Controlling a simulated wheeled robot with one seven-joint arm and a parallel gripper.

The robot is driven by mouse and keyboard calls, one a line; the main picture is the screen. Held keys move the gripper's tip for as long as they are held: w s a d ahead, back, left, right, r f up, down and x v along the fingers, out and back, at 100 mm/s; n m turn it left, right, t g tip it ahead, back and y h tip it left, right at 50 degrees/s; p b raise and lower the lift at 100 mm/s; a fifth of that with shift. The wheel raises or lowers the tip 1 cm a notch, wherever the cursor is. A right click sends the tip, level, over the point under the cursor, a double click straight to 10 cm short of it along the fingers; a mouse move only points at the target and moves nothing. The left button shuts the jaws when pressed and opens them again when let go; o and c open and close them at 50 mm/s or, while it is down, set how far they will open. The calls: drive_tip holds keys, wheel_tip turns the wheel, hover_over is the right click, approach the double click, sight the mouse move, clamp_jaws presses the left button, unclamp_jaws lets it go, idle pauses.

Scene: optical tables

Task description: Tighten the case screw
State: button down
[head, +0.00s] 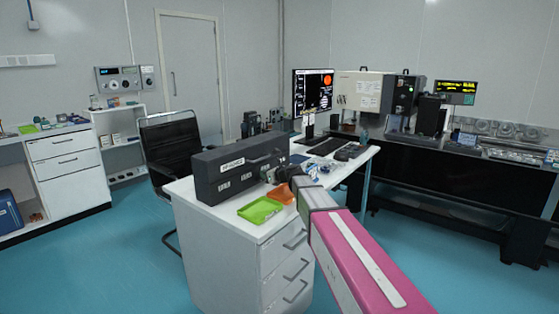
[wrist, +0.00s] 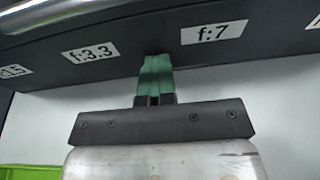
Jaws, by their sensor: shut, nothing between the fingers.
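The long dark grey case (head: 222,182) stands on the white desk in the head view, with pale labels on its front. In the wrist view the case (wrist: 130,38) runs across the top, with labels reading f:3.3 and f:7. My gripper (head: 267,176) is at the right part of the case front. In the wrist view its green fingers (wrist: 157,64) are together, with nothing visible between them. Their tips reach the lower edge of the case face between those two labels; I cannot tell whether they touch it. I cannot make out a screw in either view; the fingertips may cover it.
A green tray (head: 260,211) lies on the desk in front of the case, beside an orange item (head: 281,194). A keyboard (head: 328,146) and monitor (head: 312,91) are farther back. A black chair (head: 170,150) stands left of the desk. Blue floor is open at left.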

drive_tip(key=shift+s+a+y, duration=0.15)
drive_tip(key=shift+s+a, duration=0.1)
drive_tip(key=shift+a, duration=0.35)
drive_tip(key=shift+s+a+y, duration=0.15)
drive_tip(key=shift+s+a, duration=0.1)
drive_tip(key=shift+a, duration=0.35)
drive_tip(key=shift+r, duration=0.2)
drive_tip(key=shift+s+r, duration=0.1)
drive_tip(key=shift+s+d, duration=0.45)
drive_tip(key=shift+s, duration=0.1)
drive_tip(key=v, duration=0.2)
drive_tip(key=f+v, duration=0.1)
drive_tip(key=v, duration=0.1)
drive_tip(key=shift+s+d, duration=0.2)
drive_tip(key=shift+d, duration=0.35)
drive_tip(key=shift+d, duration=0.1)
